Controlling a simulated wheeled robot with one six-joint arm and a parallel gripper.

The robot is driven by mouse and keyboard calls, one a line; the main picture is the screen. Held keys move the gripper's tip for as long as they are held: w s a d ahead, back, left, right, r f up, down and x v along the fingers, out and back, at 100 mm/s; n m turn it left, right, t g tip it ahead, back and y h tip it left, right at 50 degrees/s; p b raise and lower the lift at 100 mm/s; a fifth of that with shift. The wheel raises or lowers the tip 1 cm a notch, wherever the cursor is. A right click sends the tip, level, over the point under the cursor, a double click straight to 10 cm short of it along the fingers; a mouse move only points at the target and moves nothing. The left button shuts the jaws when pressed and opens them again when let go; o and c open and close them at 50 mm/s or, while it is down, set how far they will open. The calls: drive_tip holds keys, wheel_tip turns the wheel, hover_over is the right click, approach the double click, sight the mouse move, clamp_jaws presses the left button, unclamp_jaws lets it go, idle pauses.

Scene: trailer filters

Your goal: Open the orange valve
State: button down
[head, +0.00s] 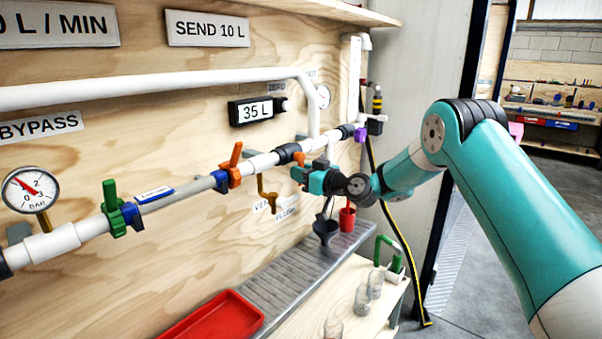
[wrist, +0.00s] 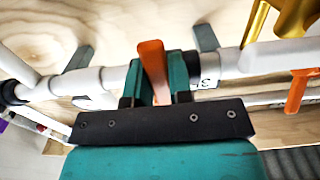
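Two orange valve handles are on the white pipe run. One orange valve (head: 232,166) sits left of my gripper with its handle tilted up; it also shows at the right of the wrist view (wrist: 299,90). The other orange handle (wrist: 152,62) stands between my gripper's two teal fingers; its tip (head: 299,158) shows just above the gripper in the head view. My gripper (head: 302,176) is at the pipe, and in the wrist view (wrist: 162,85) its fingers look closed around this handle. The handle's base is hidden by the gripper.
A yellow valve handle (head: 264,190) hangs between the two orange ones. A green valve (head: 111,208) is farther left, a purple one (head: 361,134) to the right. Below are a dark funnel (head: 326,229), a red cup (head: 347,217), and a red tray (head: 212,315).

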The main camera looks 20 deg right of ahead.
sight(300, 151)
drive_tip(key=shift+d+f+b, duration=0.1)
drive_tip(key=shift+b, duration=0.4)
drive_tip(key=shift+w+d+f+n+b, duration=0.15)
drive_tip(key=shift+n+b, duration=0.35)
drive_tip(key=shift+b, duration=0.65)
drive_tip(key=shift+w+d+r+n+b, duration=0.4)
drive_tip(key=shift+r+n+b, duration=0.3)
drive_tip(key=shift+n+b, duration=2.7)
drive_tip(key=shift+w+d+r+n+b, duration=0.25)
drive_tip(key=shift+d+r+n+b, duration=0.4)
drive_tip(key=shift+n+b, duration=2.7)
drive_tip(key=shift+w+d+r+n+b, duration=0.35)
drive_tip(key=shift+r+n+b, duration=0.9)
drive_tip(key=shift+b, duration=3.85)
drive_tip(key=shift+f+n, duration=0.35)
drive_tip(key=shift+n, duration=0.25)
drive_tip(key=c, duration=1)
unclamp_jaws()
